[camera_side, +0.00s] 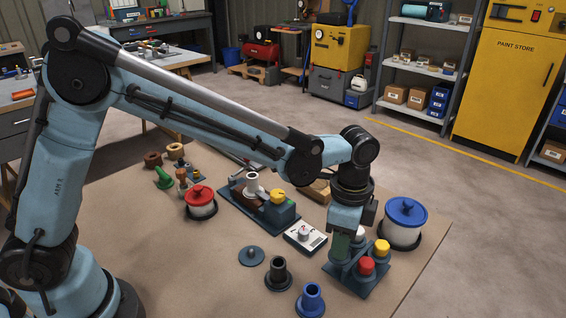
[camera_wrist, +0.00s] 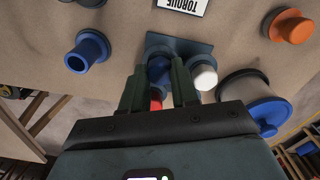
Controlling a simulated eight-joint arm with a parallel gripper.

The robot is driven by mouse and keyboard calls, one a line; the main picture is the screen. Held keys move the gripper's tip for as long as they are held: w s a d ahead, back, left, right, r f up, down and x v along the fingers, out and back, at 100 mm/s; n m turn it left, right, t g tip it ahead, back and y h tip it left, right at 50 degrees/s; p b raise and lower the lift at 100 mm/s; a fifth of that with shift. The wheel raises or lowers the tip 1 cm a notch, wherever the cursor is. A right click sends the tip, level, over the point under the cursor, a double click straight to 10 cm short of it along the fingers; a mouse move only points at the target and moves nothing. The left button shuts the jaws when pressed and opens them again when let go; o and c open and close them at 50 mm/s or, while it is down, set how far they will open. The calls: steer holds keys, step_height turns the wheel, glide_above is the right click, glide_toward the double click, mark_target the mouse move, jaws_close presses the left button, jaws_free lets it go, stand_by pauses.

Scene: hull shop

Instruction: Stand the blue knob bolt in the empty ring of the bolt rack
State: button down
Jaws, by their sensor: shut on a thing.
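My gripper (camera_side: 341,246) points down over the left part of the dark blue-grey bolt rack (camera_side: 352,284). In the wrist view my gripper (camera_wrist: 159,78) is shut on the blue knob bolt (camera_wrist: 158,69), which shows between the fingers above the rack plate (camera_wrist: 165,40). In the side view the gripper hides the blue bolt. I cannot tell whether its shank is inside the ring. The rack also holds a white knob bolt (camera_side: 359,232), a yellow one (camera_side: 382,247) and a red one (camera_side: 366,266).
A blue-lidded pot (camera_side: 406,213) stands close behind the rack on the right. A blue flanged bushing (camera_side: 311,301), a black one (camera_side: 278,274) and a small meter (camera_side: 305,238) are to the left. A red-lidded pot (camera_side: 200,202) is farther left. Bare table lies front left.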

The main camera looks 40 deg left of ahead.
steer(key=shift+f, duration=0.2)
steer(key=c, duration=1.1)
jaws_free()
steer(key=shift+r, duration=0.1)
step_height(320, 180, up, 11)
steer(key=shift+f, duration=0.1)
steer(key=shift+a, duration=0.1)
steer(key=s+a+n+t, duration=0.2)
steer(key=s+a+n, duration=0.1)
steer(key=a, duration=0.3)
steer(key=s+a+f+n+t, duration=0.1)
steer(key=s+a+n+t, duration=0.1)
steer(key=s+a+n, duration=0.2)
steer(key=s+a+f+n+t, duration=0.1)
steer(key=s+a+n+t, duration=0.2)
steer(key=a+n, duration=0.3)
steer(key=shift+s+a+f+n, duration=0.1)
steer(key=shift+s+a+n, duration=0.05)
steer(key=shift+a, duration=0.8)
steer(key=shift+s+a+f+n, duration=0.1)
steer(key=shift+s+a+n, duration=0.05)
steer(key=shift+a, duration=0.8)
